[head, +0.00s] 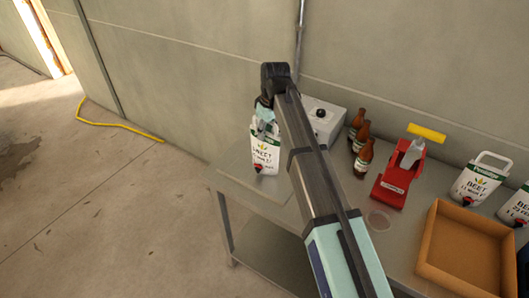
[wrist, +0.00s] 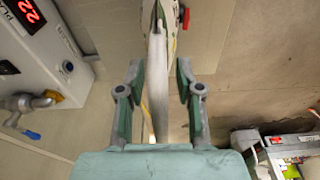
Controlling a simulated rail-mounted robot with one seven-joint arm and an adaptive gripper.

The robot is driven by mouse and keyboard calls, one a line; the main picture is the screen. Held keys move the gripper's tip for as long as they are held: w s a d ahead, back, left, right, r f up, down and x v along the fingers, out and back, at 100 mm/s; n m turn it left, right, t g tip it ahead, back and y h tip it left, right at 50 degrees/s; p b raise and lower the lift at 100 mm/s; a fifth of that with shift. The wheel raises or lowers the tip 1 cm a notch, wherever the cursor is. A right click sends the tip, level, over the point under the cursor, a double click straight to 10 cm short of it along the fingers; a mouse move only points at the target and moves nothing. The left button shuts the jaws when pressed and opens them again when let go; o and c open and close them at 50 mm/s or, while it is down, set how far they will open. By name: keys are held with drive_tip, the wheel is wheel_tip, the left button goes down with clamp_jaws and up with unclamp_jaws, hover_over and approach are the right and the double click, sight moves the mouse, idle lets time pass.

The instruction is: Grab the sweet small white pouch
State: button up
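The small white pouch (head: 265,155), labelled "SWEET" with a red tap at its lower front, appears to stand upright near the left end of the grey table (head: 232,182). My gripper (head: 264,113) is at its top, by the handle, pointing down. In the wrist view the pouch (wrist: 158,75) is seen edge-on between my two fingers (wrist: 160,90). A gap shows between the pouch and each finger pad, so the gripper is open around it and not closed on it. My arm covers part of the table behind.
A white box (head: 322,118) stands behind, right of the pouch; a box with a red display (wrist: 30,45) shows in the wrist view. Brown bottles (head: 363,158), a red device (head: 398,180), larger BEET pouches (head: 478,182) and an orange tray (head: 432,230) are farther right.

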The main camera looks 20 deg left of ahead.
drive_tip(key=shift+f, duration=0.55)
clamp_jaws()
drive_tip(key=shift+a+r, duration=0.1)
drive_tip(key=shift+r, duration=0.1)
